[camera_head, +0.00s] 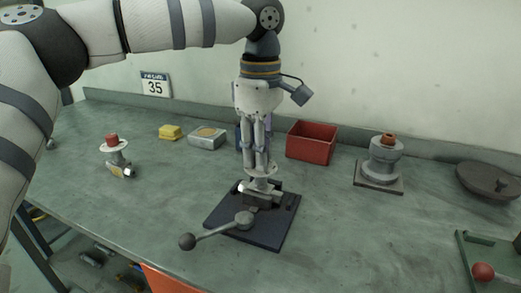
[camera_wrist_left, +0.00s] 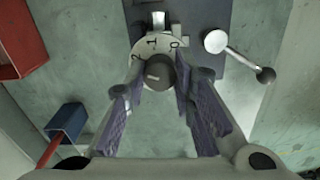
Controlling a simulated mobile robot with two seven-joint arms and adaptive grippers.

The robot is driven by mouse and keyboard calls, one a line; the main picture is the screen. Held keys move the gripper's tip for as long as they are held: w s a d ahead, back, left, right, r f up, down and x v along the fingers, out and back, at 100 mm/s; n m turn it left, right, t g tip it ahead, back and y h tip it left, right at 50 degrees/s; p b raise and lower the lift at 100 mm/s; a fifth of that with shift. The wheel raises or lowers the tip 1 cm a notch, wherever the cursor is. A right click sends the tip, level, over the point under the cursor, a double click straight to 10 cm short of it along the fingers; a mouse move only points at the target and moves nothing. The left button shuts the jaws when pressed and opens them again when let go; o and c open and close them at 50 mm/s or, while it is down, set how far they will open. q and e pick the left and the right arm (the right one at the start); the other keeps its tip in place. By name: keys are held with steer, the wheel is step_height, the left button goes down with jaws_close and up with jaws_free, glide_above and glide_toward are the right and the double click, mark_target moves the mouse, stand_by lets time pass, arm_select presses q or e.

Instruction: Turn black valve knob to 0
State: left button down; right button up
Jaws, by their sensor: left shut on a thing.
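The black valve knob (camera_wrist_left: 160,72) is in the upper middle of the left wrist view, with a small light mark on its top. My left gripper (camera_head: 259,166) points straight down onto the valve in the head view. Its fingers (camera_wrist_left: 157,88) are shut on the knob from both sides. In the head view the fingers hide the knob, and the dial (camera_head: 263,171) shows just below them. My right gripper is not in view.
The valve is on a dark plate (camera_head: 262,238) with a ball-ended lever (camera_head: 214,232) in front. A small red-knobbed valve (camera_head: 117,160) stands left. A yellow block (camera_head: 170,132), grey box (camera_head: 207,138) and red bin (camera_head: 311,142) are behind. A grey fixture (camera_head: 381,160) stands right.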

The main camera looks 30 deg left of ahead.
arm_select(q)
steer(key=shift+m, duration=0.6)
stand_by(0.7)
stand_by(0.6)
steer(key=c, duration=1.3)
jaws_free()
steer(key=shift+c, duration=0.2)
step_height(320, 180, up, 12)
